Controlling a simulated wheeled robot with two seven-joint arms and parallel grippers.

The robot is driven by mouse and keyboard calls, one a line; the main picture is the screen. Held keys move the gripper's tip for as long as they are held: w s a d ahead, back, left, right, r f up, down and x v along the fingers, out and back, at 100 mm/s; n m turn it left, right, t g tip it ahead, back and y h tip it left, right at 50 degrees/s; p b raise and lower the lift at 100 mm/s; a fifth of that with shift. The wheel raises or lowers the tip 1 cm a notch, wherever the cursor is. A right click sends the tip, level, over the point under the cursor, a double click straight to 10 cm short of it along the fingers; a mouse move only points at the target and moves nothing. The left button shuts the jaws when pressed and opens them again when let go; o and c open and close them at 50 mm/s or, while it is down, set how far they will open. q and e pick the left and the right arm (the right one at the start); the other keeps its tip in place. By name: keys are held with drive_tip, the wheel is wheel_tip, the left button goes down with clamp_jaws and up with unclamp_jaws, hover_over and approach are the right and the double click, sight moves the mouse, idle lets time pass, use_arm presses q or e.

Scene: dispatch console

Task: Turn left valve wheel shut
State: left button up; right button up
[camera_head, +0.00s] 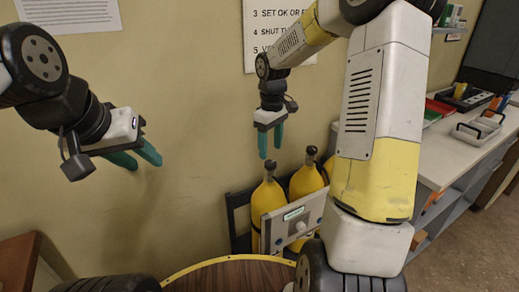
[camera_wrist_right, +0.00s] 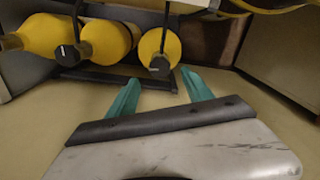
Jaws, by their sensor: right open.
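Several yellow cylinders stand in a dark rack against the wall, each with a black valve wheel on top. The left valve wheel (camera_head: 270,167) tops the leftmost cylinder (camera_head: 268,205) in the head view. In the right wrist view the nearest black wheel (camera_wrist_right: 160,66), on the right-hand cylinder, appears to be the same one. My right gripper (camera_head: 270,154) is open and points down just above the left valve wheel, apart from it. Its teal fingers (camera_wrist_right: 157,85) are spread in the wrist view with nothing between them. My left gripper (camera_head: 146,163) is open and empty in mid-air by the wall.
A grey panel (camera_head: 299,216) with a small display and a white knob fronts the cylinders. A round brown tabletop (camera_head: 230,277) is at the bottom. A counter (camera_head: 455,150) with trays stands at the right. Signs hang on the wall. My right arm covers part of the rack.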

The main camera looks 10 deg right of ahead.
sight(271, 162)
wheel_tip(271, 162, down, 5)
drive_tip(key=shift+f, duration=0.1)
idle(0.3)
clamp_jaws()
